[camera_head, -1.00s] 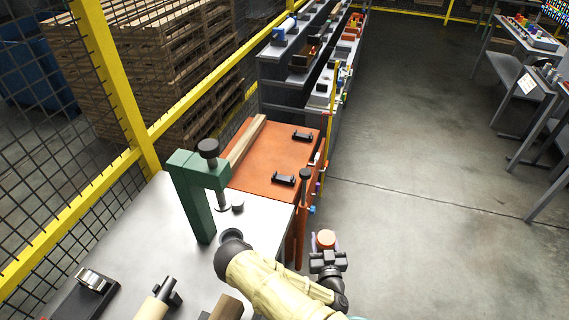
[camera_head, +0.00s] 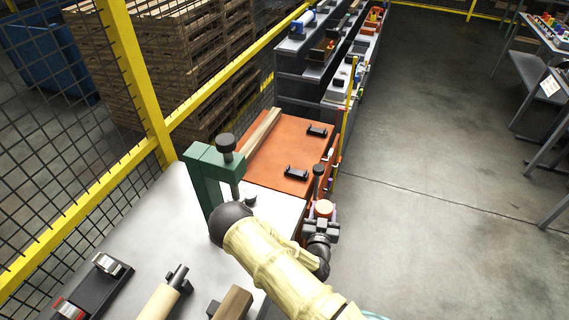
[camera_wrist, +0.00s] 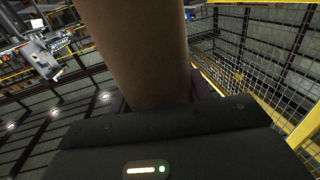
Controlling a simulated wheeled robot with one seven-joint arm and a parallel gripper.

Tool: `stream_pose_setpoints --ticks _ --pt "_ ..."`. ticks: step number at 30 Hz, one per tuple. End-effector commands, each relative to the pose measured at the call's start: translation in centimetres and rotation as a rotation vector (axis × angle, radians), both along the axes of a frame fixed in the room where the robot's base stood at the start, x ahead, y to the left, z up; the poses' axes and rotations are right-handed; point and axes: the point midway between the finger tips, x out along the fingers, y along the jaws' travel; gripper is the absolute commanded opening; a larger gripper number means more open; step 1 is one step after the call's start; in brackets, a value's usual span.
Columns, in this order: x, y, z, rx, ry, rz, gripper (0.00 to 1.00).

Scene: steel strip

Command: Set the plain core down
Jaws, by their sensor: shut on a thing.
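The plain core is a brown cardboard tube (camera_wrist: 140,45) that fills the upper middle of the wrist view. My gripper (camera_head: 320,229) is shut on the core, beside the right edge of the grey bench and close to the near right corner of the orange tabletop (camera_head: 270,165). The core's lower part is hidden in the head view by my gripper.
A green press (camera_head: 203,185) stands on the grey bench (camera_head: 150,235). A cream roller (camera_head: 160,300), a wooden block (camera_head: 233,303) and a black stand (camera_head: 95,287) lie nearer. Two black cradles (camera_head: 296,173) and a wooden bar (camera_head: 262,130) sit on the orange top. The floor right is clear.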

Motion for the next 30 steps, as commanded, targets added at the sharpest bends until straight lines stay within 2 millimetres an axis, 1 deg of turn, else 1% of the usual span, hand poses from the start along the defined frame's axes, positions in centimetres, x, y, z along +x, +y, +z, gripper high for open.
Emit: stream_pose_setpoints --ticks 1,5,9,12,15,18,20,30 --pt "1.1 1.2 1.5 0.010 -0.008 -0.019 0.24" --pt "3.5 4.2 4.4 0.013 -0.007 -0.085 0.24" --pt "5.9 7.8 7.7 0.012 -0.006 -0.145 0.24" --pt "7.1 10.0 9.6 0.009 -0.004 -0.170 0.24" --pt "7.8 11.7 11.0 0.006 -0.002 -0.181 0.24" --pt "8.2 12.5 11.6 0.002 0.000 -0.185 0.24" --pt "8.3 12.7 11.8 0.001 0.000 -0.187 0.24" --pt "8.3 12.6 11.7 -0.001 0.000 -0.188 0.24"
